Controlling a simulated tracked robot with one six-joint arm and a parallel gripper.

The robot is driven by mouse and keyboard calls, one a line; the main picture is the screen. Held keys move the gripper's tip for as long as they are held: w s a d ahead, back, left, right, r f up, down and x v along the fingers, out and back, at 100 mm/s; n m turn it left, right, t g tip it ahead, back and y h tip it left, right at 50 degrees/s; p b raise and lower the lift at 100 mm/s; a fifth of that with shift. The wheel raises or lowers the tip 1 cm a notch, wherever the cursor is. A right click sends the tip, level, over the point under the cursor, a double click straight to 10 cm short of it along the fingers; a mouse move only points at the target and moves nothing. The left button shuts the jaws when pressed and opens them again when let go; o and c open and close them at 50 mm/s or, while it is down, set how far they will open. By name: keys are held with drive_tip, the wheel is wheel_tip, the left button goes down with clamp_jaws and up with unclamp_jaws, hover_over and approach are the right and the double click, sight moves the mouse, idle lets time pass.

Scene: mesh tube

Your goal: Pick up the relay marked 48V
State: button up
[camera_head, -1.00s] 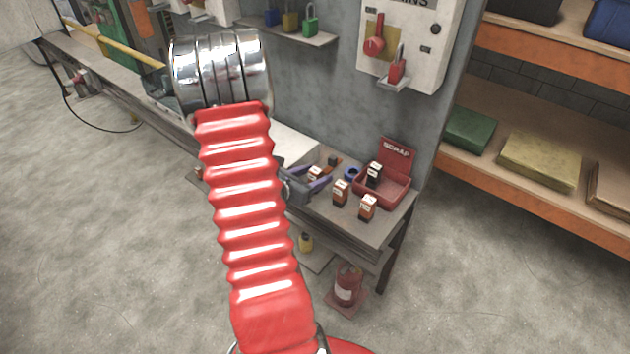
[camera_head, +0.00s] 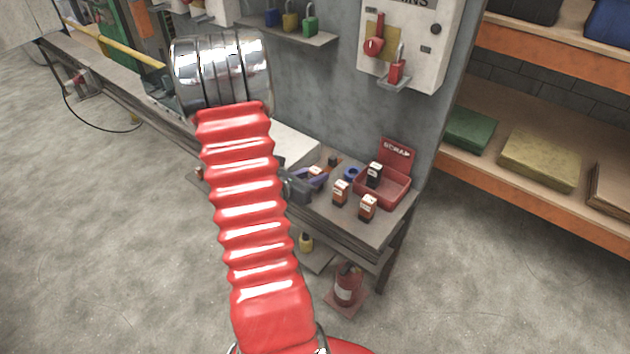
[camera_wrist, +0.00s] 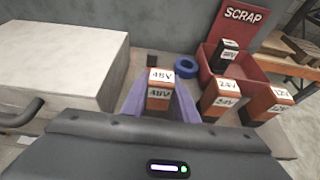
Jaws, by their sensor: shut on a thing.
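The relay marked 48V (camera_wrist: 160,88) is a small orange-brown block with white labels. In the wrist view it stands between the two purple fingers of my gripper (camera_wrist: 160,102), which are shut on it. In the head view the relay (camera_head: 316,171) is small and partly hidden by my gripper (camera_head: 312,180) at the back of the bench. It looks upright; whether it touches the bench cannot be told.
Relays marked 24V (camera_wrist: 222,95) and 12V (camera_wrist: 268,103) stand to the right. A red SCRAP bin (camera_wrist: 248,72) holds a dark relay (camera_wrist: 225,53). A blue ring (camera_wrist: 186,67) lies behind. A pale box (camera_wrist: 60,60) stands to the left.

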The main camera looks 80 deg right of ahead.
drive_tip(key=c, duration=0.4)
drive_tip(key=shift+o, duration=0.2)
drive_tip(key=shift+r, duration=0.1)
drive_tip(key=shift+r, duration=4.95)
